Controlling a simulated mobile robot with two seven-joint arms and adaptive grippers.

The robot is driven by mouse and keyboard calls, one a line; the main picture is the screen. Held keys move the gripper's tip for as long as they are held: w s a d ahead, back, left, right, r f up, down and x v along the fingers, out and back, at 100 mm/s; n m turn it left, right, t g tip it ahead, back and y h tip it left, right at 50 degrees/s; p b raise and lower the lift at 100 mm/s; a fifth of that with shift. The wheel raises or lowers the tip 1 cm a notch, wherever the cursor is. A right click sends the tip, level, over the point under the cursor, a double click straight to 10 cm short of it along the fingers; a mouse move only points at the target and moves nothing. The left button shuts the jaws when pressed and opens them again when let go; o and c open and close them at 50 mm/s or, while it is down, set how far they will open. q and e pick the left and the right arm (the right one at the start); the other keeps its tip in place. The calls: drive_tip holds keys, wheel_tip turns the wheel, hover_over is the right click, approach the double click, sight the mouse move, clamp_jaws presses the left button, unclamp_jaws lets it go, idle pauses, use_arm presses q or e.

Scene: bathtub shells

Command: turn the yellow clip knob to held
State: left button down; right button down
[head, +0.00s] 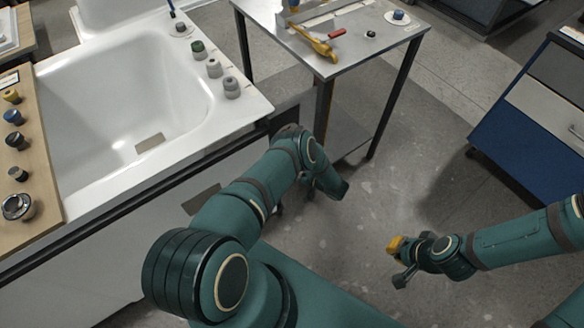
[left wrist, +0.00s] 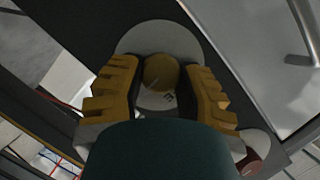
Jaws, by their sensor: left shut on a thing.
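In the left wrist view, a round yellow knob (left wrist: 160,70) sits on a pale disc (left wrist: 160,37) mounted on a dark panel. A dark line and small dark marks show on the pale part just below it. My left gripper (left wrist: 159,80) is shut on the knob, with one yellow-padded finger on each side. In the head view this knob and my left gripper's fingers are not visible; my left arm bends beside the tub's right end. My right gripper (head: 400,262) hangs empty over the floor at the right, small and side-on, so its opening is unclear.
The white bathtub (head: 110,100) has several grey and green knobs on its rim. A wooden board (head: 40,170) at the left carries several knobs. A metal table (head: 345,50) holds a yellow-handled tool (head: 315,42). A blue cabinet (head: 515,135) stands right; floor between is clear.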

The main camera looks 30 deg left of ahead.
use_arm(q)
drive_tip(key=c, duration=0.6)
unclamp_jaws()
drive_tip(key=shift+o, duration=0.2)
drive_tip(key=v, duration=1.2)
